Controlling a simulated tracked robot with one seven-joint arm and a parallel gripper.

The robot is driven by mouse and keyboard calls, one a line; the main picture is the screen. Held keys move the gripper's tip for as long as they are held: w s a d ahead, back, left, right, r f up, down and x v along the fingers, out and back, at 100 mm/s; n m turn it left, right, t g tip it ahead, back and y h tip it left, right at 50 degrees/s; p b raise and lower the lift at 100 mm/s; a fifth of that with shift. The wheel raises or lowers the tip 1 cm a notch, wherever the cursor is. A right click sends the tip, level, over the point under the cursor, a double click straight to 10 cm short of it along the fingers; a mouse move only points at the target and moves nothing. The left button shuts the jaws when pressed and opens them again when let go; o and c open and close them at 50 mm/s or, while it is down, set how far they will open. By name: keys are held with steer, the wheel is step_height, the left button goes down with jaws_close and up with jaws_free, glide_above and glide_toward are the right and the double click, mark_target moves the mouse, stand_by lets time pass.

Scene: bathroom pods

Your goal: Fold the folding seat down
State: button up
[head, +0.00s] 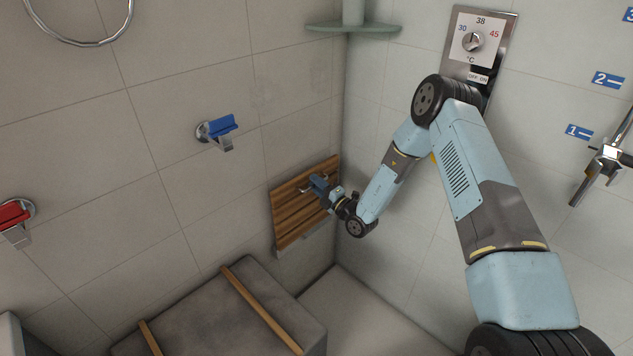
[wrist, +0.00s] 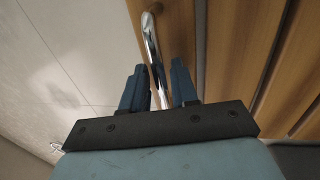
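The folding seat (head: 291,222) is a slatted wooden panel standing up against the left wall near the corner in the head view. Its slats (wrist: 225,55) fill the right of the wrist view. A chrome bar handle (wrist: 151,42) is fixed on the seat's face. My gripper (head: 319,187) is at the upper part of the seat, at the handle. In the wrist view the two blue fingers of my gripper (wrist: 158,68) stand apart, one on each side of the handle, with gaps beside the bar.
A grey block with wooden strips (head: 190,315) stands below and left of the seat. Blue (head: 220,128) and red (head: 14,215) wall fittings are on the left wall. A green corner shelf (head: 352,28) and a temperature control panel (head: 478,45) are above. Floor (head: 360,315) shows below the seat.

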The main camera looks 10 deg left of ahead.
steer(key=shift+c, duration=0.3)
jaws_close()
stand_by(0.3)
